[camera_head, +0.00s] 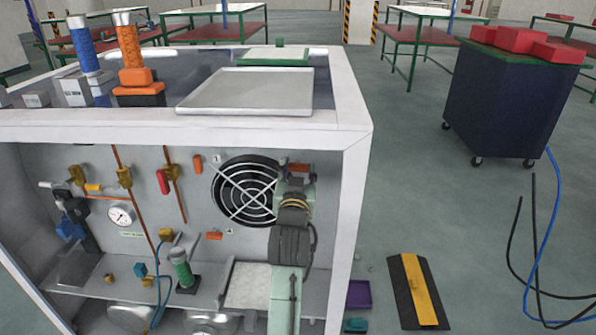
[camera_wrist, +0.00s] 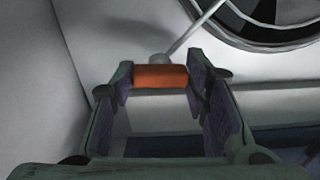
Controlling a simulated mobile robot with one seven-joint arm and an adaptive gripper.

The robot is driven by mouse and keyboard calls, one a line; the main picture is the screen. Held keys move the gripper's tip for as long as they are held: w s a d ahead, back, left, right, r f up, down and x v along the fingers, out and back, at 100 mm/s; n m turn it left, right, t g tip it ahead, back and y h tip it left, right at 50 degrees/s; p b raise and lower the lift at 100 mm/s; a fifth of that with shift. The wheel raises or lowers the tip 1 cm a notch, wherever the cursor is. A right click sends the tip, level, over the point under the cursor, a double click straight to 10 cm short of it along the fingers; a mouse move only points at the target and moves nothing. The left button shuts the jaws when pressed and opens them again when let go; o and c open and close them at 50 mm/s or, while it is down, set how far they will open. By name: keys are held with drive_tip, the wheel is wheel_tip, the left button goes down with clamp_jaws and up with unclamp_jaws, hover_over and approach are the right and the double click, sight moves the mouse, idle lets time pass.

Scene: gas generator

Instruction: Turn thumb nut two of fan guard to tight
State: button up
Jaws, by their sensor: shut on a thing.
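The fan guard (camera_head: 243,191) is a round wire grille with crossed bars over a dark fan on the cabinet's grey inner panel. An orange thumb nut (camera_head: 299,168) is at its upper right, at my gripper (camera_head: 294,184). In the wrist view this orange nut (camera_wrist: 160,77) lies crosswise between the two fingertips of my gripper (camera_wrist: 160,88), at the end of a guard bar. My gripper is shut on it. A second orange nut (camera_head: 197,164) stands upright at the guard's upper left. A third (camera_head: 214,236) lies level at the lower left. My arm hides the guard's lower right corner.
The white cabinet frame (camera_head: 355,190) stands close right of my arm. Copper pipes, valves and a gauge (camera_head: 121,215) are on the left. A shelf (camera_head: 220,290) with a green-topped part (camera_head: 181,268) is below. Open floor lies right, with a black-yellow ramp (camera_head: 418,290).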

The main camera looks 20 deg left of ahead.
drive_tip(key=c, duration=0.3)
drive_tip(key=shift+c, duration=0.2)
drive_tip(key=shift+f+m+b, duration=0.1)
drive_tip(key=shift+m+b, duration=0.2)
drive_tip(key=shift+b, duration=0.05)
drive_tip(key=m+b, duration=0.2)
drive_tip(key=shift+m, duration=0.4)
drive_tip(key=m+b, duration=0.2)
drive_tip(key=m, duration=0.2)
drive_tip(key=shift+m, duration=0.3)
drive_tip(key=m+b, duration=0.3)
drive_tip(key=m, duration=0.2)
drive_tip(key=shift+m+b, duration=1.1)
drive_tip(key=shift+m, duration=0.9)
